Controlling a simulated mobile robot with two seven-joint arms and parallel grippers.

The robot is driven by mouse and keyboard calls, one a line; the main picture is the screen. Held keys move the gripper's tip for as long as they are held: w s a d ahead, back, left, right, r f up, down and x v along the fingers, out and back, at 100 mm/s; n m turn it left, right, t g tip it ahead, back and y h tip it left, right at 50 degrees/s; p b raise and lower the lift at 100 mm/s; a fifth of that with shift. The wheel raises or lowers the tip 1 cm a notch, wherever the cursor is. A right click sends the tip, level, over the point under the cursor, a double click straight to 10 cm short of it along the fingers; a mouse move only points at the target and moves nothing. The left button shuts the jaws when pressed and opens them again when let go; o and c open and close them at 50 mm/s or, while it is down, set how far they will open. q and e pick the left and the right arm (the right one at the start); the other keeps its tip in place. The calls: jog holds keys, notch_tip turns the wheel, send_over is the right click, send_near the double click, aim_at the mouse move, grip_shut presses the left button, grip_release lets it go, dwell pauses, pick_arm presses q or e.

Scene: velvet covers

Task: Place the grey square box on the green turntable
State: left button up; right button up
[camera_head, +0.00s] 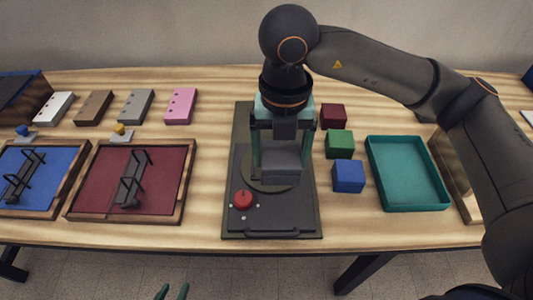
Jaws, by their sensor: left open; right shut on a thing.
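The grey square box (281,165) is between the fingers of my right gripper (280,158), which is shut on it. The box is over the round olive-green turntable (252,184) and hides much of it. I cannot tell whether the box touches the disc. The turntable sits on a dark base plate (270,220) with a red knob (243,199) at its front left.
Dark red (333,116), green (340,144) and blue (348,176) cubes stand right of the base plate, beside a teal tray (412,208). To the left are a red-lined tray (97,187), a blue-lined tray (50,182) and several small blocks with holes (136,105).

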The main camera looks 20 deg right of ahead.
jog(key=w+f, duration=0.2)
jog(key=w, duration=0.1)
jog(key=w+d+f, duration=0.1)
jog(key=w+f, duration=0.4)
jog(key=w, duration=0.1)
jog(key=shift+w+d+f+p, duration=0.15)
jog(key=shift+d+f+p, duration=0.1)
jog(key=shift+p, duration=0.1)
jog(key=shift+w+f, duration=0.1)
jog(key=shift+f, duration=0.1)
jog(key=shift+w+f, duration=0.15)
jog(key=shift+f, duration=1.65)
jog(key=o, duration=1.2)
jog(key=shift+o, duration=0.2)
notch_tip(320, 180, up, 12)
jog(key=shift+r, duration=0.15)
